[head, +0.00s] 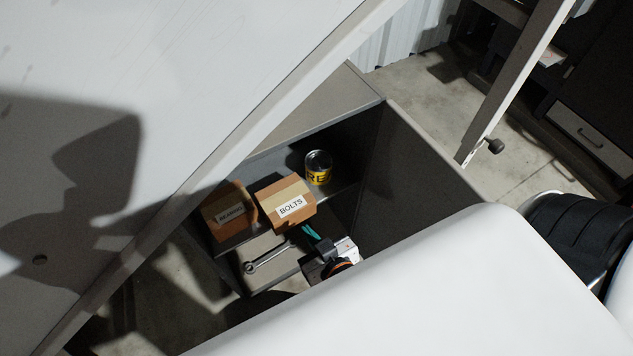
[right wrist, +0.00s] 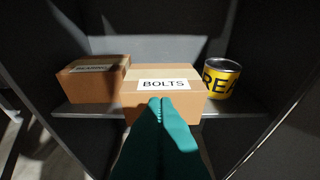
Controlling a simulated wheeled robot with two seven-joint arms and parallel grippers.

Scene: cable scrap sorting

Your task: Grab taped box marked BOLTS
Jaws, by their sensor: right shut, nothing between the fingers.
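The taped cardboard box marked BOLTS (head: 287,203) stands on a shelf inside a dark cabinet, between another box and a can. In the right wrist view the BOLTS box (right wrist: 163,78) is straight ahead, its white label facing me. My right gripper (head: 308,230) has teal fingers and is just in front of the box, low on its label side. In the right wrist view its fingertips (right wrist: 162,102) are together and empty, overlapping the box's front below the label. I cannot tell whether they touch it. My left gripper is not in view.
A box labelled BEARINGS (head: 229,211) stands left of the BOLTS box. A yellow can (head: 318,168) stands to its right. A wrench (head: 268,258) lies on the lower level. The cabinet's side wall (head: 408,150) is close on the right, and a large pale panel (head: 150,100) covers the upper left.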

